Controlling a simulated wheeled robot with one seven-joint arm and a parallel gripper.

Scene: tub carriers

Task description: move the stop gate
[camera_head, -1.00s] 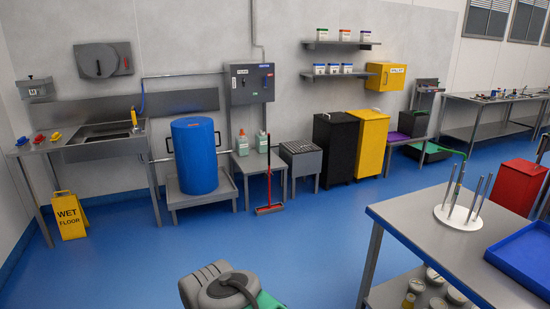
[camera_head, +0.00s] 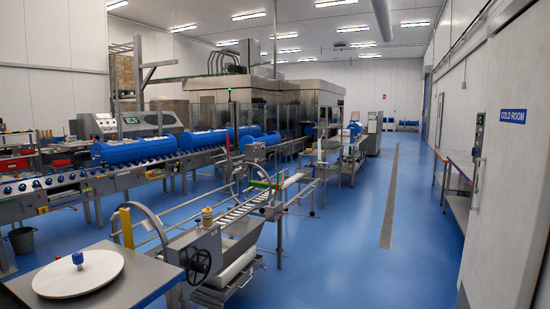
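I cannot pick out the stop gate for certain. A roller conveyor (camera_head: 240,210) with side rails runs away from the near middle. A small part with green and yellow on it (camera_head: 262,184) sits across this conveyor, too small to tell what it is. A yellow upright piece (camera_head: 127,228) stands near the conveyor's near end, beside a curved metal bar. A grey box with a black handwheel (camera_head: 198,266) is mounted at the near end. My gripper is not in view.
A long conveyor (camera_head: 120,180) with blue covers (camera_head: 133,149) runs along the left to a large steel machine (camera_head: 270,95). A table with a white round disc (camera_head: 78,273) is at the near left. Blue floor (camera_head: 345,250) is clear at right, before the cold room door (camera_head: 508,170).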

